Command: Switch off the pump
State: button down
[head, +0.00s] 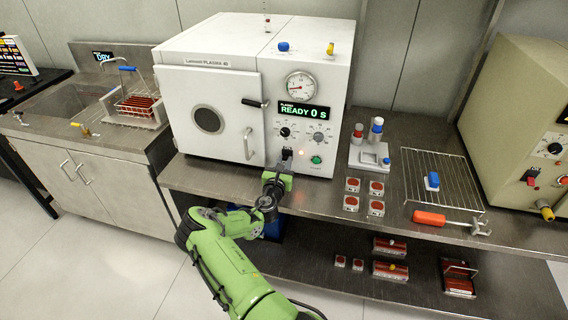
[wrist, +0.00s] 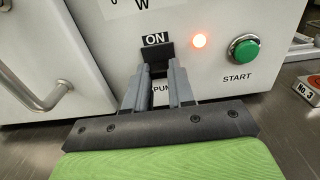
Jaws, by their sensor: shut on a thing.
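The pump switch (wrist: 157,53) is a small black lever on the white front panel of the plasma machine (head: 233,85). An "ON" label sits just above it, and a partly covered label starting "PU" lies below it. My gripper (wrist: 160,75) is shut on the switch, its two grey fingers on either side. In the head view my gripper (head: 287,155) reaches the lower front panel, and it hides the switch there. An orange-red lamp (wrist: 199,41) glows to the right of the switch. The machine's display (head: 306,110) reads "READY 0 s".
A green START button (wrist: 245,49) is right of the lamp. The machine's door handle (wrist: 40,95) is to the left. Several small red-topped boxes (head: 351,203), a wire rack (head: 455,170) and an orange-handled tool (head: 430,217) lie on the bench to the right.

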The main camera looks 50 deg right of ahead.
jog(key=f+b, duration=0.1)
jog(key=b, duration=0.3)
jog(key=shift+f+h, duration=0.1)
jog(key=shift+h, duration=0.3)
jog(key=h+b, duration=0.1)
jog(key=b, duration=0.2)
jog(key=shift+f+t, duration=0.2)
jog(key=shift+t, duration=0.2)
jog(key=shift+h+b, duration=0.5)
jog(key=shift+b, duration=0.55)
jog(key=shift+r, duration=0.15)
jog(key=c, duration=1)
grip_release()
jog(key=shift+o, duration=0.2)
jog(key=p+v, duration=0.2)
jog(key=v, duration=1.3)
jog(key=shift+s+a, duration=0.2)
jog(key=shift+s, duration=0.1)
